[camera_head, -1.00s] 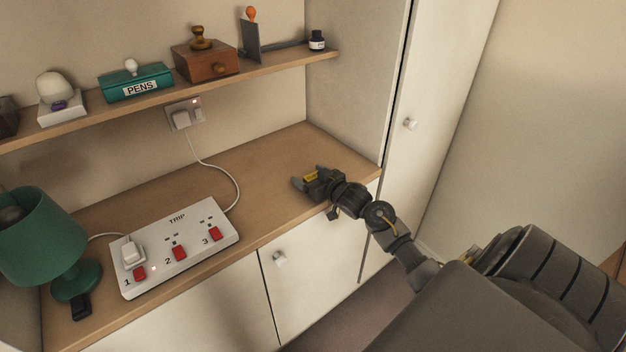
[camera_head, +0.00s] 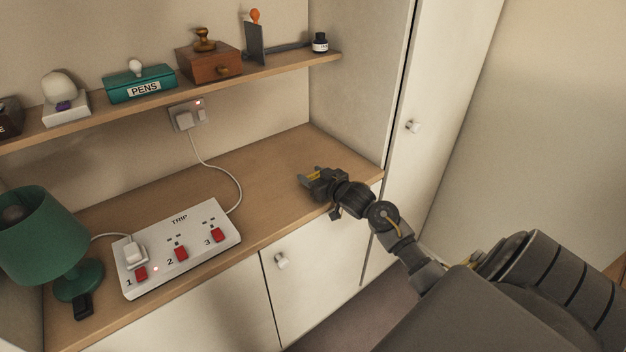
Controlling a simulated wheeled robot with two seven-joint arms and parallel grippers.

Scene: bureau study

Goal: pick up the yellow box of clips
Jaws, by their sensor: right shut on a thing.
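My right gripper (camera_head: 308,178) is at the right end of the wooden desk top, just above or at its surface; I cannot tell which. It is shut on the yellow box of clips (camera_head: 315,177). My left gripper is not in view.
A white power strip (camera_head: 190,239) marked TRIP lies on the desk top (camera_head: 262,172), with a green lamp (camera_head: 42,240) to its left. The shelf above (camera_head: 100,112) holds a teal PENS box (camera_head: 140,85) and a wooden box (camera_head: 210,66). The desk's middle is clear.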

